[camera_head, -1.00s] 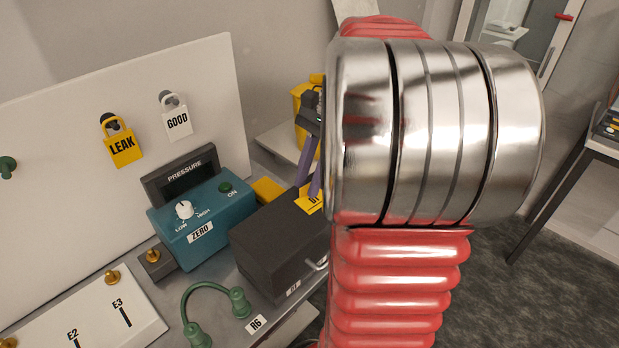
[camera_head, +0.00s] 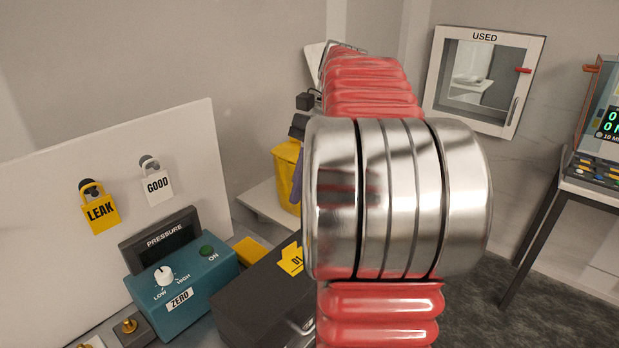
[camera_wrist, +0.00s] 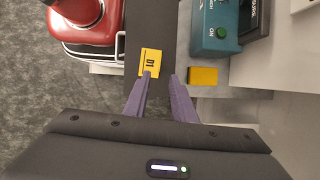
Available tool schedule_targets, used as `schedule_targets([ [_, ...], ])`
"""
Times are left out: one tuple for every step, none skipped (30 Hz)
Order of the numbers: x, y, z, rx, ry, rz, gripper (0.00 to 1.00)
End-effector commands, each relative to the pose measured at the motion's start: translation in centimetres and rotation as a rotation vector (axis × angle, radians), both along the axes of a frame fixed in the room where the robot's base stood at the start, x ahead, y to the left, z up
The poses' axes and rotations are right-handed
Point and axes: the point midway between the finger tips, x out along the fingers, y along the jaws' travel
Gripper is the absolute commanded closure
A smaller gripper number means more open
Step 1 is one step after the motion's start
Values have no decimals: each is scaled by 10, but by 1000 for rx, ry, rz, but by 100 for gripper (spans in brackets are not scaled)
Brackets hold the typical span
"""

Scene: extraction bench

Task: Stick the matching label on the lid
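A yellow label marked "D1" (camera_head: 291,260) lies on the lid of a dark grey box (camera_head: 262,300), towards its far end. The label also shows in the wrist view (camera_wrist: 152,60), flat on the dark lid (camera_wrist: 166,20). My gripper (camera_wrist: 160,75) has two purple fingers with a clear gap between the tips. It is open and empty. Its left fingertip overlaps the label's near edge in the picture, and the fingers appear to be above the lid. In the head view my arm hides the box's right end and most of the gripper.
A teal pressure unit (camera_head: 185,285) stands left of the box, with a small yellow block (camera_wrist: 203,76) between them. LEAK (camera_head: 101,212) and GOOD (camera_head: 157,186) tags hang on the white panel (camera_head: 60,200). A yellow container (camera_head: 286,170) stands behind. A USED cabinet (camera_head: 485,80) is on the wall.

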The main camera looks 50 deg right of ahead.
Motion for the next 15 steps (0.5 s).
schedule_targets([
  [0,-4,7,-2,-1,-2,76],
  [0,-5,10,-1,0,-1,76],
  [0,-7,14,-1,0,-1,76],
  [0,-8,17,-1,0,-1,76],
  [0,-9,19,-1,0,-1,76],
  [0,-10,22,0,-1,-1,76],
  [-1,-11,24,0,0,-1,76],
  [-1,-11,26,0,0,-1,76],
  [-1,-12,28,0,0,-1,76],
  [-1,-13,29,-1,0,-1,76],
  [-1,-13,29,-1,0,-1,76],
  [-1,-13,30,0,0,-1,76],
  [-1,-13,30,0,0,-1,76],
  [-1,-13,30,0,0,-1,76],
  [-1,-13,30,0,0,-1,76],
])
